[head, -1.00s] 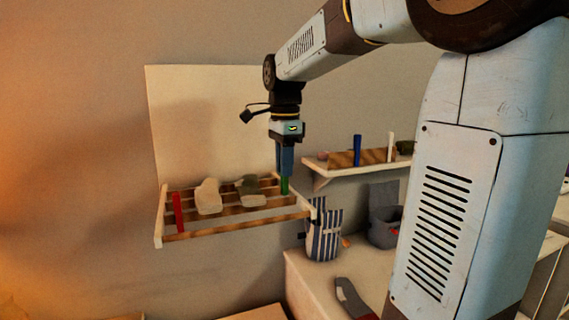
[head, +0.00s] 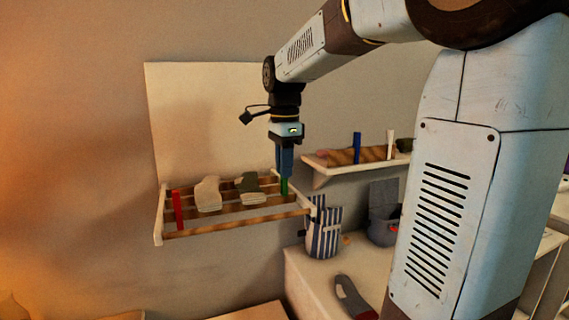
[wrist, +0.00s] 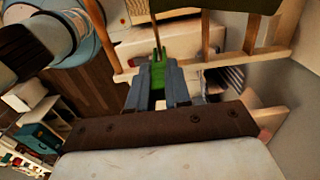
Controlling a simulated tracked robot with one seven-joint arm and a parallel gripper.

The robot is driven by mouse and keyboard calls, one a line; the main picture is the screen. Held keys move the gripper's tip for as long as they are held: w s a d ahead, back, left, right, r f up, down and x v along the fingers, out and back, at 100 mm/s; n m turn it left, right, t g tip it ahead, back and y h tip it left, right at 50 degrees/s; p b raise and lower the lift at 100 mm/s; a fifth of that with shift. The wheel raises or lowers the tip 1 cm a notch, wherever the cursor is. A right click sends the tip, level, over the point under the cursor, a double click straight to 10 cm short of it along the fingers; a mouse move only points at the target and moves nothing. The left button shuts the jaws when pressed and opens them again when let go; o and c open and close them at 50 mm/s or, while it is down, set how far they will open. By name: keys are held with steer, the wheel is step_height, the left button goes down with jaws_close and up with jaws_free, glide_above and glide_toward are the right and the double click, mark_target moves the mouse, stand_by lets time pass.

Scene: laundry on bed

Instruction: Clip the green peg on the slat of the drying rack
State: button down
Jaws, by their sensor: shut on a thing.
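The green peg (head: 284,185) is held upright in my gripper (head: 285,172), at the right end of the wooden drying rack (head: 232,226). In the wrist view the green peg (wrist: 158,72) sits between the two grey-blue fingers of my gripper (wrist: 159,84), beside a slat of the rack (wrist: 215,64). The peg's lower end meets the rack's slats in the head view. I cannot tell whether its prongs are around a slat or just beside it.
A red peg (head: 178,209), a pale sock (head: 208,194) and a dark green sock (head: 248,188) are on the rack. A shelf (head: 340,168) to the right bears a blue peg (head: 357,147) and a white peg (head: 390,145). A striped bag (head: 323,232) stands below.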

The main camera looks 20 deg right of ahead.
mark_target(284, 195)
steer(key=shift+f, duration=2.35)
stand_by(0.3)
steer(key=c, duration=1)
jaws_free()
step_height(284, 195, up, 14)
steer(key=shift+f, duration=0.15)
steer(key=s+f+n+t, duration=0.2)
steer(key=s+f+n, duration=0.3)
steer(key=s+n, duration=0.1)
steer(key=s+f+n+t, duration=0.1)
steer(key=s+f+n, duration=0.3)
steer(key=s+n, duration=0.2)
steer(key=s+a+f+n+t, duration=0.1)
steer(key=s+f+n+t, duration=0.1)
steer(key=s+f+n, duration=0.3)
steer(key=shift+s+f+n+t, duration=0.15)
steer(key=shift+s+f+n, duration=0.1)
steer(key=shift+s, duration=0.4)
steer(key=shift+s+f+n+t, duration=0.15)
steer(key=shift+s+n, duration=0.1)
steer(key=shift+s, duration=0.35)
